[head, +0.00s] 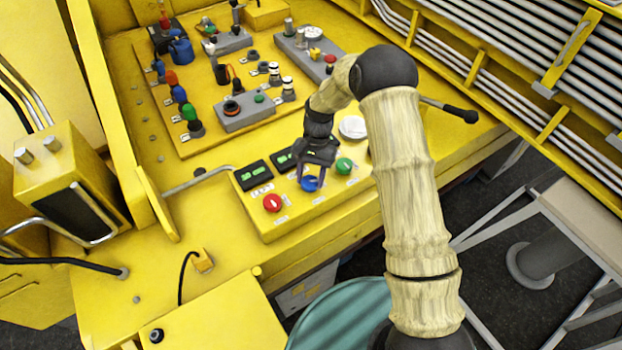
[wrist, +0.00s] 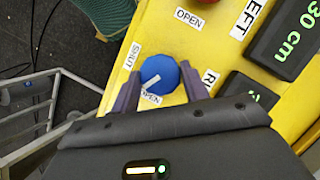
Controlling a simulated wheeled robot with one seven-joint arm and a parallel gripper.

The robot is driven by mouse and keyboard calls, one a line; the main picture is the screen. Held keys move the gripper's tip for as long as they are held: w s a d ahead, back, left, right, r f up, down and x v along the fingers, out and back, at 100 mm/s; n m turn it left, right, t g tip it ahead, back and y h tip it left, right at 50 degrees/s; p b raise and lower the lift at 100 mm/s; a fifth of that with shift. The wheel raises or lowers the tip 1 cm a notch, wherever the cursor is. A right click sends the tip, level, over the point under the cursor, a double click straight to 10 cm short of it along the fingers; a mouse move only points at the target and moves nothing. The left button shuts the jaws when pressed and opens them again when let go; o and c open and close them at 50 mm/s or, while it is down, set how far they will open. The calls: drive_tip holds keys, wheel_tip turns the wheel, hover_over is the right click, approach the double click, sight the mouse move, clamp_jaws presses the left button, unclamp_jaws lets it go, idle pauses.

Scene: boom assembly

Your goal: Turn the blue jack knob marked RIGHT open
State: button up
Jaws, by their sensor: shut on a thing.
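The blue jack knob (head: 310,185) sits on the yellow front panel, between a red and a green knob in the head view. In the wrist view the blue knob (wrist: 163,69) lies between the two purple fingers of my gripper (wrist: 158,80), which is shut on it. Its white pointer line slants to the lower left, its end close to the OPEN label (wrist: 151,98). The SHUT label (wrist: 133,57) is at its left. A label starting with R (wrist: 210,77) is partly hidden by a finger. In the head view my gripper (head: 311,178) reaches down over the knob.
The red knob (head: 272,203) and green knob (head: 344,165) flank the blue one. A black display (head: 252,175) stands behind; in the wrist view a display (wrist: 287,37) reads 30 cm. A grey lever with a black grip (head: 460,115) juts out at right.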

drive_tip(key=n+h, duration=0.1)
drive_tip(key=n, duration=0.2)
drive_tip(key=n+h+b, duration=0.1)
drive_tip(key=n, duration=0.1)
drive_tip(key=shift+a+n+b, duration=0.15)
drive_tip(key=shift+n+b, duration=0.15)
drive_tip(key=shift+n, duration=0.1)
drive_tip(key=o, duration=1)
drive_tip(key=shift+r, duration=0.1)
drive_tip(key=b+v, duration=0.1)
drive_tip(key=v, duration=0.7)
drive_tip(key=b+v, duration=0.2)
drive_tip(key=v, duration=0.7)
drive_tip(key=shift+a+r+b, duration=0.15)
drive_tip(key=shift+a+b, duration=0.05)
drive_tip(key=shift+b, duration=0.1)
drive_tip(key=shift+d, duration=0.1)
